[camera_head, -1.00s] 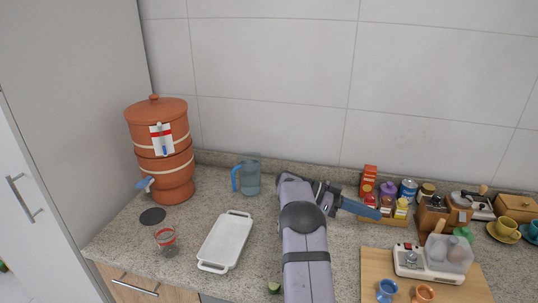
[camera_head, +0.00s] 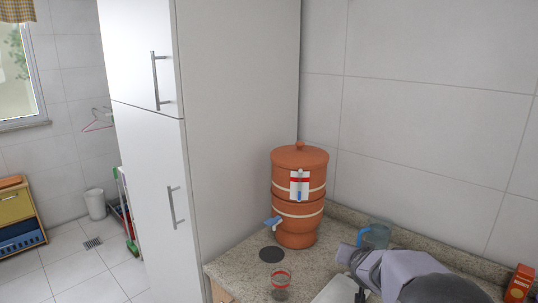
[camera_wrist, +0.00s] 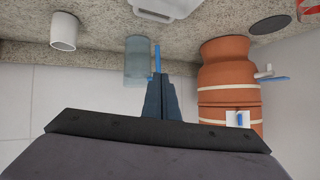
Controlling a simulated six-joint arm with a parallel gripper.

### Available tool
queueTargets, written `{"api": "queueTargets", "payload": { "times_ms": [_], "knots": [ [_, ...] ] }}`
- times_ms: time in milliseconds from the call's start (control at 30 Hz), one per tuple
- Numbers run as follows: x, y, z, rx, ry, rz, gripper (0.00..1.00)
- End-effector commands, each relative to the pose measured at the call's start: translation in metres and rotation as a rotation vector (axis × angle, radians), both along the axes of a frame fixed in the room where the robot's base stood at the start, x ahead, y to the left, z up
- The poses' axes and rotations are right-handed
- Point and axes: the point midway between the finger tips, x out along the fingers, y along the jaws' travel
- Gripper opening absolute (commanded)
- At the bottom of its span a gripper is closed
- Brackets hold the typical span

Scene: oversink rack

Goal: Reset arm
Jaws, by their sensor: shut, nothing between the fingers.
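My gripper (camera_wrist: 157,88) is shut and empty in the wrist view, its dark blue fingers together. A translucent blue pitcher (camera_wrist: 137,65) with a blue handle appears just beyond the fingertips there. In the head view my arm comes in at the lower right, in front of the pitcher (camera_head: 375,234), which stands against the wall. My fingers cannot be made out in that view.
A terracotta water dispenser (camera_head: 299,205) with a blue tap stands left of the pitcher. A dark disc (camera_head: 271,255), a red-rimmed glass (camera_head: 281,284) and a partly hidden white tray (camera_head: 335,291) lie in front. A tall white cabinet (camera_head: 226,150) bounds the left.

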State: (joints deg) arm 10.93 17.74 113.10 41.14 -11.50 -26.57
Motion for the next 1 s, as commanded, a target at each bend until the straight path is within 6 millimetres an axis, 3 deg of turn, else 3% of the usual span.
{"api": "queueTargets", "payload": {
  "times_ms": [33, 100, 167, 300, 500, 600, 700, 800, 1000],
  "knots": [
    [-0.017, 0.029, -0.011, 0.031, 0.063, 0.077, 0.00],
    [-0.045, 0.064, -0.029, 0.068, 0.162, 0.169, 0.00],
    [-0.074, 0.089, -0.045, 0.096, 0.254, 0.237, 0.00],
    [-0.153, 0.131, -0.078, 0.134, 0.483, 0.362, 0.00],
    [-0.264, 0.151, -0.109, 0.131, 0.785, 0.449, 0.00],
    [-0.304, 0.150, -0.115, 0.117, 0.894, 0.462, 0.00],
    [-0.331, 0.147, -0.119, 0.103, 0.969, 0.465, 0.00],
    [-0.346, 0.144, -0.120, 0.094, 1.010, 0.467, 0.00],
    [-0.351, 0.143, -0.121, 0.090, 1.025, 0.465, 0.00]
  ]
}}
